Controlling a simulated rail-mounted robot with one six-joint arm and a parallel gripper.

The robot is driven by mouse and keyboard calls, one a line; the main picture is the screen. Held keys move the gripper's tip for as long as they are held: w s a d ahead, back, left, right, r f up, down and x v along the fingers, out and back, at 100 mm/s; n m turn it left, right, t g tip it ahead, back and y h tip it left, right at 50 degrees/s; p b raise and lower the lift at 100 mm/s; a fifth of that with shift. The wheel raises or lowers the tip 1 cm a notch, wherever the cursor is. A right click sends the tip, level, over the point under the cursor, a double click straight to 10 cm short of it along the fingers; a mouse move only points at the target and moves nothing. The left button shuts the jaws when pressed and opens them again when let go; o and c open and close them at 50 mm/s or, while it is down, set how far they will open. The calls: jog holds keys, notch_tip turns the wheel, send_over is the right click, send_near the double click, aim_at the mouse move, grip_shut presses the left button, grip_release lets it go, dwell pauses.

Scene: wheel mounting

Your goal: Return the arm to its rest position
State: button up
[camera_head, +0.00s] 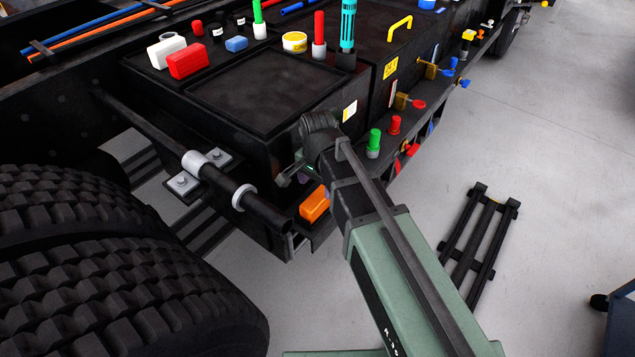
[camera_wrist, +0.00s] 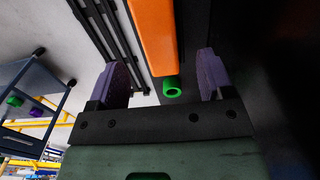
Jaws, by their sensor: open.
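My arm (camera_head: 385,255) reaches up from the bottom right in the head view, bent at a dark joint beside the black chassis box. My gripper (camera_head: 297,172) is partly hidden there, close to the side of the box and just above an orange block (camera_head: 315,204). In the wrist view my gripper (camera_wrist: 164,78) shows two purple finger pads spread wide apart with nothing held. An orange bar (camera_wrist: 154,35) and a small green ring-shaped part (camera_wrist: 171,88) appear beyond and between the pads. I cannot tell whether anything touches the fingers.
Black truck tires (camera_head: 110,260) fill the lower left. The black box (camera_head: 265,90) carries several coloured parts on top, with knobs along its side. A dark rack (camera_head: 478,235) lies on the floor at right. Open grey floor (camera_head: 560,150) extends beyond; a blue cart (camera_head: 622,310) stands at the right edge.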

notch_tip(320, 180, up, 5)
jog(key=p, duration=0.2)
jog(key=shift+f+p, duration=0.1)
jog(key=shift+p, duration=0.3)
jog(key=shift+f, duration=0.1)
jog(key=shift+f, duration=0.1)
jog(key=shift+n, duration=0.6)
jog(key=s+d+r+n+p, duration=0.3)
jog(key=s+d, duration=0.1)
jog(key=d, duration=0.3)
jog(key=s+d+r+n+p, duration=0.3)
jog(key=s+d, duration=0.2)
jog(key=d, duration=0.3)
jog(key=shift+d+r+n, duration=0.2)
jog(key=shift+d+n, duration=0.1)
